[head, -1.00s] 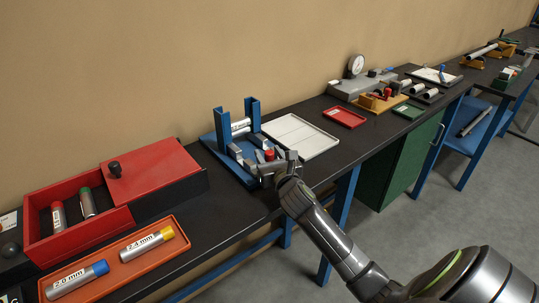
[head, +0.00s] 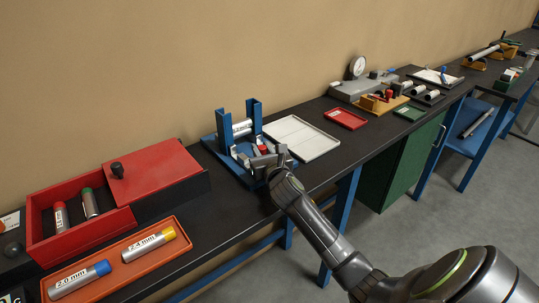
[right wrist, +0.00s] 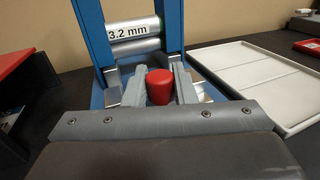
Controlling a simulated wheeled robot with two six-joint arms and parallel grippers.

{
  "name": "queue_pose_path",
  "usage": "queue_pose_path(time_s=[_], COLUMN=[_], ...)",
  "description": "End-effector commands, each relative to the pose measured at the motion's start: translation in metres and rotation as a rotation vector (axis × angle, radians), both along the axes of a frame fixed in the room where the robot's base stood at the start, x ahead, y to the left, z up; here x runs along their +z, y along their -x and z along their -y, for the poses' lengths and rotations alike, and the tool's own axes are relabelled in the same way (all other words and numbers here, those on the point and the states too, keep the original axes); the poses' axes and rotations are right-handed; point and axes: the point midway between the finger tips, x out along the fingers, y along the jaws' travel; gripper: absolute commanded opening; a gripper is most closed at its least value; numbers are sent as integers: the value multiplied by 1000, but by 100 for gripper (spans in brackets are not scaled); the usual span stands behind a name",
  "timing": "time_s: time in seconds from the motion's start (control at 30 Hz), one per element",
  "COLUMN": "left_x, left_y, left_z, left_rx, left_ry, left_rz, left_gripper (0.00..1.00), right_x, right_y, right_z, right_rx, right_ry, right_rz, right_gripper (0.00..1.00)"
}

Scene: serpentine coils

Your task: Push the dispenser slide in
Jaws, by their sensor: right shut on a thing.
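The dispenser is a blue stand with two uprights (head: 253,108) on a blue base, and it also shows in the right wrist view (right wrist: 92,35). Silver tubes lie across between the uprights; the upper one, marked 3.2 mm (right wrist: 133,28), also shows in the head view (head: 242,129). The slide's red knob (right wrist: 160,86) stands upright in front of the uprights. My right gripper (head: 264,156) is at the front of the dispenser, its two fingers (right wrist: 160,90) shut on the knob from both sides. The slide under the knob is mostly hidden. My left gripper is out of view.
A white tray (head: 318,146) is close on the dispenser's right. A red box (head: 76,238) with an open section and an orange tray (head: 108,276) with two tubes are at left. A red tray (head: 346,118) and a gauge stand (head: 356,68) are farther right.

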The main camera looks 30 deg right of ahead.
Motion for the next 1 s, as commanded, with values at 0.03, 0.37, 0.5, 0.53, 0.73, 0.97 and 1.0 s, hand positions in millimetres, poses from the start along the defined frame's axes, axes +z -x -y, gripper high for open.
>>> queue_pose_path(time_s=[0.03,0.37,0.5,0.53,0.73,0.97,1.0], left_x=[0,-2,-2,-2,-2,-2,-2], left_y=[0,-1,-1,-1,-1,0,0], left_z=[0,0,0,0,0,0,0], left_rx=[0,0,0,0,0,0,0], left_ry=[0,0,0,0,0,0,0], left_rz=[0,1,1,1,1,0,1], left_gripper=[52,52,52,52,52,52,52], right_x=[2,1,1,2,3,2,2], right_y=[-11,-51,-53,-53,-53,-53,-53], right_z=[-1,-5,-5,-5,-5,-5,-5], right_rx=[1,1,1,1,2,2,2], right_ry=[-1,1,1,1,1,0,0], right_rz=[2,1,1,1,4,2,2], right_gripper=[0,0,0,0,25,44,44])
